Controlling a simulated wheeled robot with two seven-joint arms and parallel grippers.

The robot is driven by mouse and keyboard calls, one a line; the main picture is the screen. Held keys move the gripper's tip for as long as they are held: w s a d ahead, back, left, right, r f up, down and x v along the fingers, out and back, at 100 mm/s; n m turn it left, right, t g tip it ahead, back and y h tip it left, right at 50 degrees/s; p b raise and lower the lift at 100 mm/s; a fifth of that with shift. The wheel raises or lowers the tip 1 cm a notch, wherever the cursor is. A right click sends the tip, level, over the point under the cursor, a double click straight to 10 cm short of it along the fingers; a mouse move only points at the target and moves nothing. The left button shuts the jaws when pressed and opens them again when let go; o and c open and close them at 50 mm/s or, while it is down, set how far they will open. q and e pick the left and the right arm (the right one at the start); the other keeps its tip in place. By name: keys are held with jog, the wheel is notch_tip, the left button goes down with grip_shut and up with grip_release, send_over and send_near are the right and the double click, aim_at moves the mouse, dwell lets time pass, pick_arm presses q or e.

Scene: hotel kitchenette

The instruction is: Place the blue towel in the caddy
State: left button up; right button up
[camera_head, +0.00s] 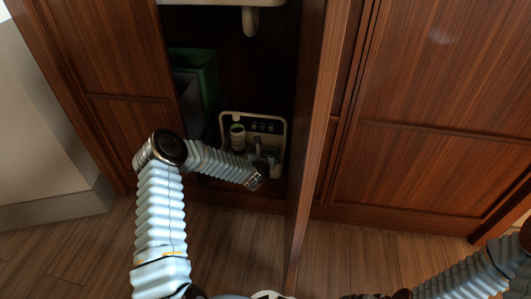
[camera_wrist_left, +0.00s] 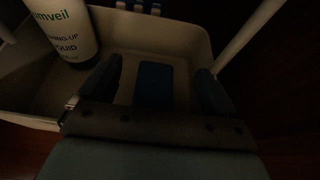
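The caddy (camera_head: 283,132) is a pale open bin with a handle, standing inside the open cabinet. In the left wrist view the caddy (camera_wrist_left: 203,45) is dim, with its floor partly visible. A flat dark-blue piece, seemingly the blue towel (camera_wrist_left: 153,84), shows between my fingers and appears to lie in the caddy; whether it rests on the floor is hard to tell. My left gripper (camera_head: 257,181) is at the caddy's front. In the wrist view the left gripper (camera_wrist_left: 160,88) has its fingers wide apart, with gaps on both sides of the blue piece. My right gripper is out of view.
A white bottle with green lettering (camera_wrist_left: 65,28) stands in the caddy's left part; the bottle (camera_head: 237,138) also shows from the head. A green bin (camera_head: 207,72) stands at the cabinet's left. A white drain pipe (camera_head: 250,20) hangs above. A wooden cabinet edge (camera_head: 318,130) bounds the right.

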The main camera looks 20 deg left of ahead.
pick_arm(q)
jog(key=shift+r, duration=0.15)
jog(key=r+p+v, duration=0.1)
jog(key=p+v, duration=0.1)
jog(key=v, duration=1)
